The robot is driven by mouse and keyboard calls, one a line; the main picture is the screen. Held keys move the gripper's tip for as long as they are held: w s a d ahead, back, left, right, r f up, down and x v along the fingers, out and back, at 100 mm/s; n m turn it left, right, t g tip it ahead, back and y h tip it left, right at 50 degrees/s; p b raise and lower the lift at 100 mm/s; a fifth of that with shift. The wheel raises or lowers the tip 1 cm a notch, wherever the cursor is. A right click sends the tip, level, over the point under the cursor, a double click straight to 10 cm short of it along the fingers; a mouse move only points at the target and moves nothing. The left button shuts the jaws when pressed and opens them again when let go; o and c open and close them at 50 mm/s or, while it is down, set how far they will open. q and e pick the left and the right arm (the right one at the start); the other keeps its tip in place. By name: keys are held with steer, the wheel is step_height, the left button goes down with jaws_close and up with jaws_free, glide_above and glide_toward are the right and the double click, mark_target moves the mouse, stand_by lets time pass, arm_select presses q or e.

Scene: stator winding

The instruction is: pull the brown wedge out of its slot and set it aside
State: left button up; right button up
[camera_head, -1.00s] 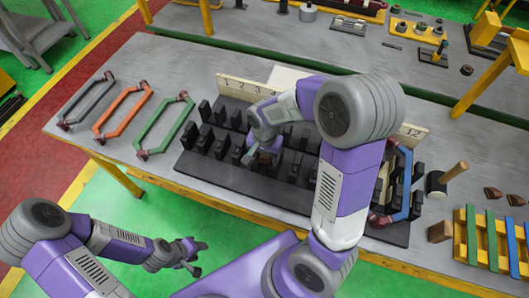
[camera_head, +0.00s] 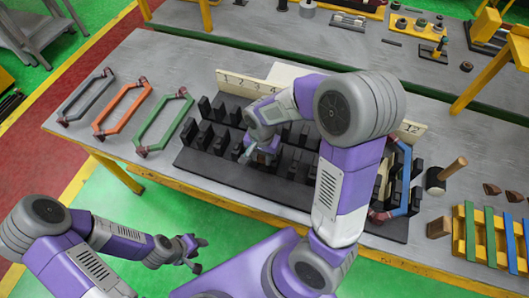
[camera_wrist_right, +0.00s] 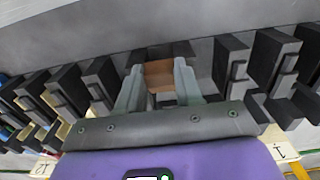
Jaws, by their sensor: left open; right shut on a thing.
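The brown wedge (camera_wrist_right: 159,75) shows in the right wrist view between the fingers of my right gripper (camera_wrist_right: 158,88), which is shut on it. Dark blocks of the slotted stator fixture (camera_head: 213,166) stand just beyond and on both sides. I cannot tell whether the wedge is still inside its slot. In the head view my right gripper (camera_head: 258,155) is low over the middle-left of the fixture, and the wedge is hidden there. My left gripper (camera_head: 196,256) is open and empty in front of the table, over the green floor.
A grey, an orange and a green coil (camera_head: 163,124) lie on the table (camera_head: 133,55) left of the fixture. A blue coil (camera_head: 402,180) sits at the fixture's right end. A mallet (camera_head: 437,181), brown pieces (camera_head: 491,189) and a coloured rack (camera_head: 490,240) are farther right.

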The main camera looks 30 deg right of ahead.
steer(key=shift+s+a, duration=0.4)
steer(key=shift+a, duration=0.05)
steer(key=o, duration=1.1)
steer(key=shift+r, duration=0.1)
step_height(320, 180, up, 7)
steer(key=shift+r+p, duration=0.2)
steer(key=shift+p, duration=0.55)
